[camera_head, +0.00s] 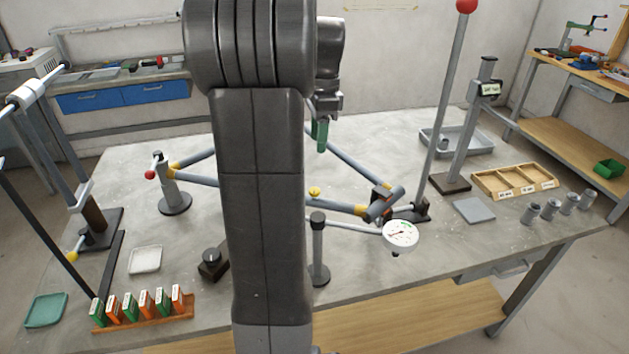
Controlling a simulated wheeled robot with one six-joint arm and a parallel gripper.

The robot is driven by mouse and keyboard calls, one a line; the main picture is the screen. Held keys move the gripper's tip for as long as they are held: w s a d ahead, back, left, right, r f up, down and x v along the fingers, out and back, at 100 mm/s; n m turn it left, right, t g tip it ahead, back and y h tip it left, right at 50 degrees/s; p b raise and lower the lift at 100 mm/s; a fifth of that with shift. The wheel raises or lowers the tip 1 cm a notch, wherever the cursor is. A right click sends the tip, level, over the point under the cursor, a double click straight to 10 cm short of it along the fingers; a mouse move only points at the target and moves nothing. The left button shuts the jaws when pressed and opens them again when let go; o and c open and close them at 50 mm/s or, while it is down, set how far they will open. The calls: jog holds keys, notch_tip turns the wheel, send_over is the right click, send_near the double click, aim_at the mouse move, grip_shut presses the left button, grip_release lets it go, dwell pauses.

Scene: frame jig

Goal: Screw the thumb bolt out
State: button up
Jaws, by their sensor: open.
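My gripper (321,146), with green fingers, points down in the air above the middle of the bench. It is open, with nothing seen in it, though my arm hides part of it. A small yellow knob (314,191), which looks like the thumb bolt, stands up near the lower blue-grey tube of the frame (336,204). It is below my gripper and slightly to its left, apart from it. My arm hides the middle of the frame and what lies just left of the knob.
A dial gauge (401,234) and a short post (318,250) stand in front of the frame. A tall red-topped lever (447,100) rises at right. A wooden tray (513,193) and several grey cylinders lie further right. A rack of orange and green blocks (140,318) is front left.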

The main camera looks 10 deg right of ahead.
jog(key=f+m+p, duration=0.1)
jog(key=f+m, duration=0.7)
jog(key=f, duration=0.1)
jog(key=s+a+f+m+p, duration=0.1)
jog(key=f+m, duration=0.3)
jog(key=shift+a+f+m+t+h+p, duration=0.1)
jog(key=shift+f+m+t+h+p, duration=0.2)
jog(key=shift+h, duration=0.1)
jog(key=shift+r, duration=0.1)
jog(key=c, duration=1)
